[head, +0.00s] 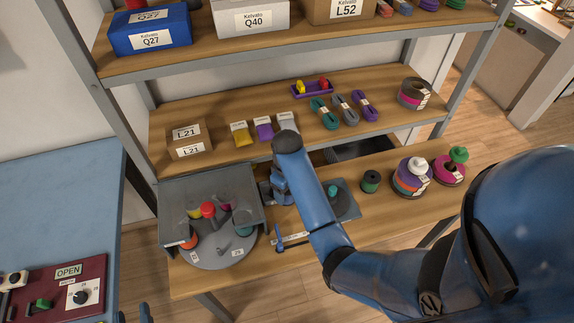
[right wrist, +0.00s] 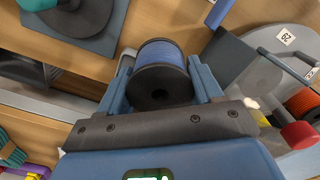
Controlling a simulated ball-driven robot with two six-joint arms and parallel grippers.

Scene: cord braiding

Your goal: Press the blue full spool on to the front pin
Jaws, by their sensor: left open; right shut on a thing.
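My right gripper (head: 276,188) is shut on the blue full spool (right wrist: 160,72), which has dark flanges and shows between the two fingers in the right wrist view. In the head view my right arm mostly hides the spool. The gripper is above the shelf, to the right of the round grey plate (head: 213,259). The plate carries orange, teal, magenta and yellow spools around a red knob (head: 208,209). A small upright pin (head: 220,250) stands near the plate's front, with no spool visible on it. My left gripper (head: 133,314) is open at the bottom edge, far from the plate.
A grey cover (head: 176,199) stands around the plate's back. A grey pad (head: 347,202) bears a teal-topped spool (right wrist: 68,14). A blue-handled tool (head: 281,239) lies at the shelf's front.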

